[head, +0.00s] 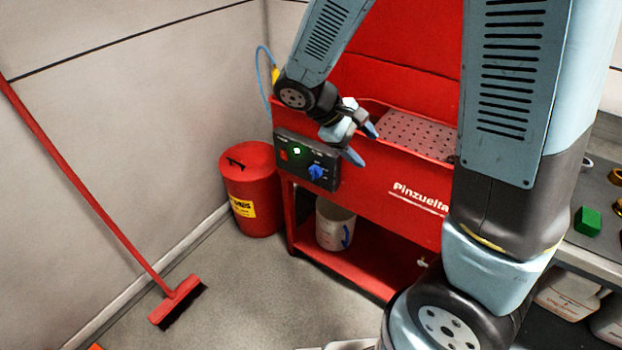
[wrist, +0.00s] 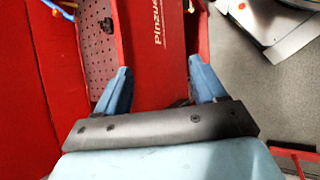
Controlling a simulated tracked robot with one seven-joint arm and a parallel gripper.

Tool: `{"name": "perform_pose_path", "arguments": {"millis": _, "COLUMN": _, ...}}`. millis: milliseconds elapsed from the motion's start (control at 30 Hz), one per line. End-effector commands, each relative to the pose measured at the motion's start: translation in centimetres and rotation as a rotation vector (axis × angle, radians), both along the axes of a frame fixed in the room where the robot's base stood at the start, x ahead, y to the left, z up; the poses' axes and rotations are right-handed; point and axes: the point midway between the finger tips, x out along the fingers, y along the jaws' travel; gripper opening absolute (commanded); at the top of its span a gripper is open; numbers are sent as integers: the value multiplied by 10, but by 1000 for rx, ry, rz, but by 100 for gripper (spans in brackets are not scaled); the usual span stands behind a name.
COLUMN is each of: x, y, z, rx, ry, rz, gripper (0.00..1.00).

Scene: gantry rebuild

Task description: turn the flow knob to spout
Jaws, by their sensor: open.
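The blue flow knob (head: 317,172) sits at the lower right of a black control panel (head: 302,174) on the front left of the red parts washer (head: 370,185). A lit green lamp (head: 297,151) and a red switch (head: 284,154) are left of it. The knob's small labels are too small to read. My gripper (head: 363,143) is open and empty, above and to the right of the knob, apart from it. In the wrist view, the two blue fingers of my gripper (wrist: 158,75) are spread before the washer's lettered front; the knob does not show there.
The washer's perforated tray (head: 415,135) lies behind my gripper. A red bin (head: 250,190) stands left of the washer, and a white bucket (head: 335,222) sits on its lower shelf. A red broom (head: 178,300) leans on the wall.

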Motion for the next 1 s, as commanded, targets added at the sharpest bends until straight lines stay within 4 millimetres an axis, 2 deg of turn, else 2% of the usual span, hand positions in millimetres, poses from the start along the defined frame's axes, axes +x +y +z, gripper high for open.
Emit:
{"name": "perform_pose_path", "arguments": {"millis": 33, "x": 3, "y": 8, "z": -11, "rx": -46, "ry": 21, "rz": 43, "gripper": 70}}
{"name": "perform_pose_path", "arguments": {"millis": 500, "x": 24, "y": 73, "z": -93, "rx": -455, "ry": 104, "rz": 438, "gripper": 70}}
{"name": "perform_pose_path", "arguments": {"millis": 1000, "x": 21, "y": 151, "z": -186, "rx": -887, "ry": 88, "rz": 907, "gripper": 70}}
